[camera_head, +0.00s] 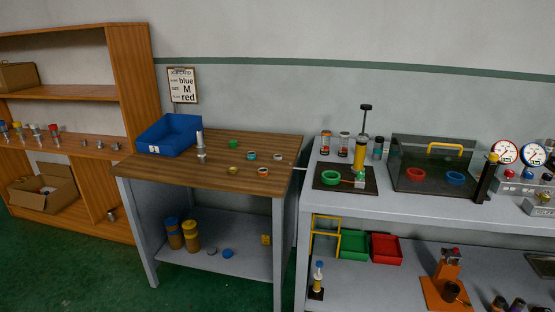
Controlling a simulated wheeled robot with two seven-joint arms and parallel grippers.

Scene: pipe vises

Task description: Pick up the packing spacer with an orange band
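Several small ring-like pieces lie apart on the brown wooden tabletop (215,173). One pale ring (263,172) near the front right of that group shows an orange-red band and looks like the packing spacer; it is small, so its detail is hard to tell. Around it are a yellowish ring (233,170), a teal ring (251,156), a pale bluish ring (278,157) and a green piece (234,143). Neither of my grippers is in view, and nothing touches the spacer.
A blue bin (169,134) and an upright metal piece (200,147) stand at the wooden table's back left. A grey bench (325,207) with pumps, gauges and a clear cover (433,165) is right. Wooden shelves (134,80) stand left. The wooden tabletop's front is clear.

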